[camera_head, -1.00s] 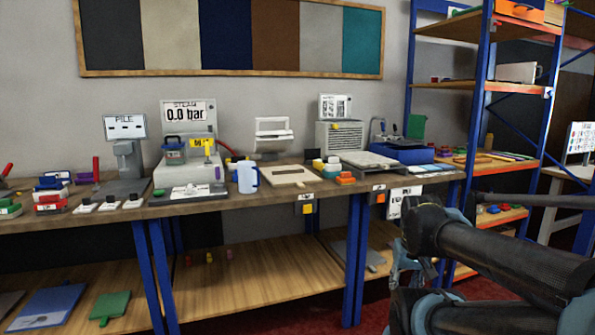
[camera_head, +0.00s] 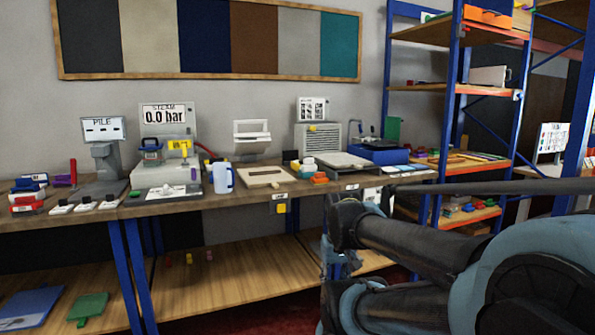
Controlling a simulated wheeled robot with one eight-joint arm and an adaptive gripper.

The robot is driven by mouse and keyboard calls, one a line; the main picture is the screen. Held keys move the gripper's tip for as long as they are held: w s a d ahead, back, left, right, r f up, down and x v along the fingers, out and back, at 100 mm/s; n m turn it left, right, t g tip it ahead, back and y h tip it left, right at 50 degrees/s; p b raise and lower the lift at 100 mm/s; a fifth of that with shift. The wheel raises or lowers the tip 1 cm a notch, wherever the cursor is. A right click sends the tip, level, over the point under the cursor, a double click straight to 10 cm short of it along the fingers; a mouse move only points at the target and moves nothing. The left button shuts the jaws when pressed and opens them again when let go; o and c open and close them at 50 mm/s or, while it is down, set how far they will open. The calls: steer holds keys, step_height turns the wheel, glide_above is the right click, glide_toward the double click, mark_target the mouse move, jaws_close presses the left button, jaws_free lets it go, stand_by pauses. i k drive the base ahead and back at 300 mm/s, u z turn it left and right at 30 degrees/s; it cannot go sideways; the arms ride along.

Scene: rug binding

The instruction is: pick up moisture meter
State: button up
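No thing in view is clearly marked as a moisture meter. A small yellow device (camera_head: 179,147) with a dark-marked face stands at the front of the steam unit (camera_head: 168,118); it may be the meter, but it is too small to be sure. My arm fills the lower right of the head view. What seems to be my gripper (camera_head: 338,262) is a blue-grey end in front of the bench, well right of and nearer than the yellow device. Its fingers cannot be made out, and nothing held is visible.
A lower shelf (camera_head: 230,285) is mostly bare. Blue-posted shelving (camera_head: 455,120) stands to the right.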

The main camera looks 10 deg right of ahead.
mark_target(295, 165)
steer(key=u, duration=0.05)
steer(key=i, duration=1)
steer(key=z, duration=1.1)
steer(key=k, duration=1.15)
steer(key=u, duration=0.5)
steer(key=i, duration=0.65)
steer(key=z, duration=0.05)
